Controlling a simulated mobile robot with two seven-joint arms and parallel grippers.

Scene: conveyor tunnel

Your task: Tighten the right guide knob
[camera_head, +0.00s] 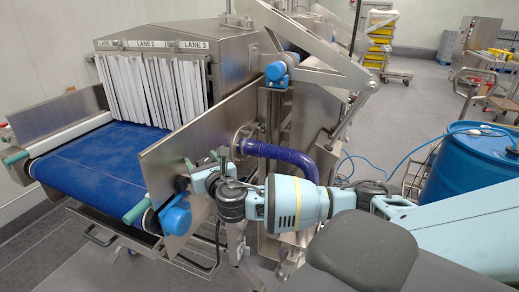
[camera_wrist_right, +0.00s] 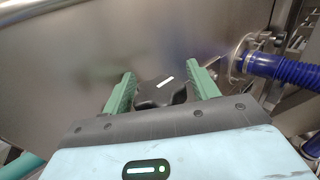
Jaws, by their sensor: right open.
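The right guide knob (camera_wrist_right: 158,94) is black and lobed, with a white mark on top, and shows in the right wrist view against a steel side plate. My right gripper (camera_wrist_right: 162,72) is open. Its two green fingers stand on either side of the knob, with small gaps visible beside it. In the head view my right gripper (camera_head: 190,170) is at the near side plate (camera_head: 205,125) of the conveyor. There the gripper largely hides the knob. My left gripper is not in view.
The blue belt (camera_head: 95,165) runs into the tunnel under white strip curtains (camera_head: 178,92). A purple-blue hose (camera_head: 285,155) joins the side plate close to my right wrist. A blue drum (camera_head: 465,165) stands at the right. Grey floor is open behind.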

